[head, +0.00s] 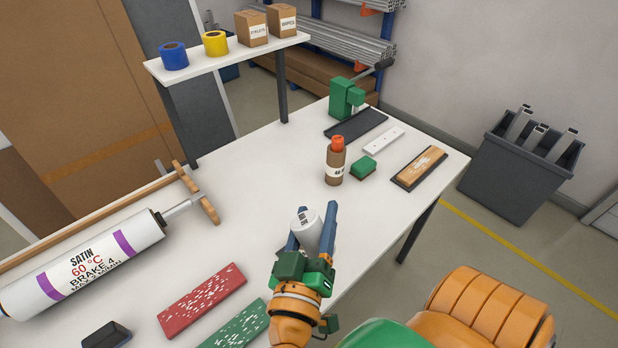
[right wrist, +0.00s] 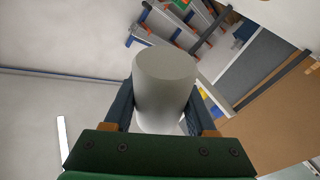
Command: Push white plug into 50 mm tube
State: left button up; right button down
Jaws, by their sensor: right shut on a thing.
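My right gripper (head: 312,225) is shut on a white cylindrical plug (head: 304,218) and holds it over the front part of the white table (head: 262,165). I see no tube marked 50 mm. My left gripper is out of view.
A brown bottle with an orange top (head: 335,162), a green block (head: 363,168) and a wooden-topped block (head: 419,168) stand at the far right. Red (head: 202,299) and green (head: 238,325) speckled boards lie in front. The table's middle is clear.

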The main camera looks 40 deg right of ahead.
jog(key=shift+w+d+f+m+t+b, duration=0.8)
jog(key=shift+w+d+f+m+b, duration=0.45)
jog(key=shift+w+b, duration=1.7)
jog(key=shift+w+d+f+m+t+b, duration=0.9)
jog(key=shift+w+d+m+b, duration=0.5)
jog(key=shift+w+b, duration=1.45)
jog(key=shift+h, duration=0.4)
jog(key=f+b, duration=0.1)
jog(key=b, duration=0.1)
jog(key=f+b, duration=0.2)
jog(key=s+f+b, duration=0.1)
jog(key=f+b, duration=0.1)
jog(key=b, duration=0.1)
jog(key=shift+d+f, duration=0.1)
jog(key=shift+f, duration=0.15)
jog(key=shift+r, duration=0.1)
jog(key=shift+b, duration=0.4)
